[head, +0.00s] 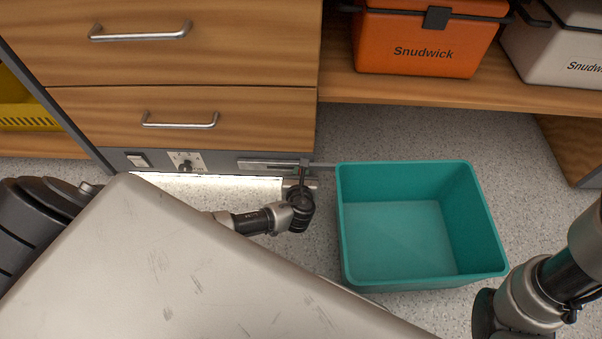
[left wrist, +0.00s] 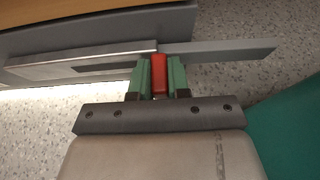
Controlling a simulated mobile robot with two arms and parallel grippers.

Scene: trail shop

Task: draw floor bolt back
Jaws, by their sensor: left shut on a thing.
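The floor bolt's metal plate (head: 265,166) is low on the grey plinth under the drawers; it also shows in the left wrist view (left wrist: 90,64). Its flat grey bar (left wrist: 225,49) sticks out to the right past the plinth's end, toward the teal bin. A red knob (left wrist: 159,72) stands at the plate's right end. My left gripper (head: 303,172) has its green fingers (left wrist: 161,80) on both sides of the knob, shut on it. The knob is hard to see in the head view. Part of my right arm shows at lower right, but its gripper is out of the picture.
An empty teal bin (head: 347,225) stands on the floor just right of my left gripper. Drawers with metal handles (head: 180,119) are above the plinth. A switch (head: 138,160) and a dial (head: 186,161) sit left of the bolt. An orange cooler (head: 425,45) is on the shelf.

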